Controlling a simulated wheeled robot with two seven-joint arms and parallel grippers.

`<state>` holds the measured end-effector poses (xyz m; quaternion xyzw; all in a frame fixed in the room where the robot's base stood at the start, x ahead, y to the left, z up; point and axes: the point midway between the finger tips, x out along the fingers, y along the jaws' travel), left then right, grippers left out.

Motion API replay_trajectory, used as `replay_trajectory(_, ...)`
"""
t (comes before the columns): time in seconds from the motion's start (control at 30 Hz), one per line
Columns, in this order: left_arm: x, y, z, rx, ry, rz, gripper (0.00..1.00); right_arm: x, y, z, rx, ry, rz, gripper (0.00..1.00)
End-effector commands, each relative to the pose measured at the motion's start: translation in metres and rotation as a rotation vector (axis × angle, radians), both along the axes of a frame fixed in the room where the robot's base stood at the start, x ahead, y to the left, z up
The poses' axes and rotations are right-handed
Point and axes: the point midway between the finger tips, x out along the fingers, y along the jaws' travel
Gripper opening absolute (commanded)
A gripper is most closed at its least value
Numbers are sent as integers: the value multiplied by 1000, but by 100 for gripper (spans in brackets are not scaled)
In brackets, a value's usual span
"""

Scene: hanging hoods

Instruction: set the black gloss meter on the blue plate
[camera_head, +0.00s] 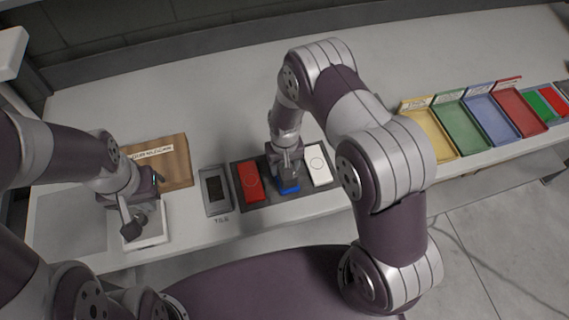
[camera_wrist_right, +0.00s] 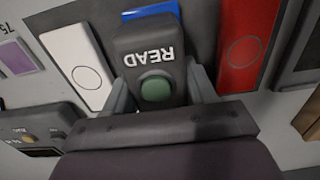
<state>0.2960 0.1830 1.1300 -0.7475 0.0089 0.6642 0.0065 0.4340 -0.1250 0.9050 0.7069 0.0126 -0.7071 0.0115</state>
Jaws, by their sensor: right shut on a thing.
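The black gloss meter (camera_wrist_right: 150,60), marked READ with a green button, is between the two fingers of my right gripper (camera_wrist_right: 158,88) in the right wrist view. My right gripper (camera_head: 287,168) is shut on it. The blue plate (camera_wrist_right: 152,13) shows past the meter's far end; the meter covers the rest. In the head view the blue plate (camera_head: 290,189) shows just below the right gripper. I cannot tell whether the meter touches it. My left gripper (camera_head: 136,214) is over a white pad at the left; its fingers are unclear.
A red plate (camera_head: 249,182) and a white plate (camera_head: 317,164) flank the blue one on a dark mat (camera_head: 237,199). A grey device (camera_head: 215,190) stands left of the mat. Coloured trays (camera_head: 430,134) line the right. The table behind the plates is clear.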

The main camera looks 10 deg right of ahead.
Motion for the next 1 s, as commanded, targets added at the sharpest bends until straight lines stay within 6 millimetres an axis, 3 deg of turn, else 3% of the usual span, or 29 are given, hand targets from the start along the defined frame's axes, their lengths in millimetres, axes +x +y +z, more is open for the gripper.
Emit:
replay_trajectory(0.13,0,0,-3,0,0,0,0,1,0,-3,0,-1,0,5)
replay_trajectory(0.17,0,0,-2,0,0,0,0,1,0,-2,0,-2,0,65)
replay_trajectory(0.2,0,0,-2,0,0,0,0,1,0,-2,0,-1,0,78)
replay_trajectory(0.23,0,0,-2,0,0,0,0,1,0,-2,0,-1,0,85)
replay_trajectory(0.5,0,0,-2,0,0,0,0,0,0,-2,0,0,0,85)
replay_trajectory(0.63,0,0,-6,0,0,0,0,1,0,8,0,-3,0,85)
replay_trajectory(1.0,0,0,-25,0,0,0,0,1,0,97,1,-5,0,85)
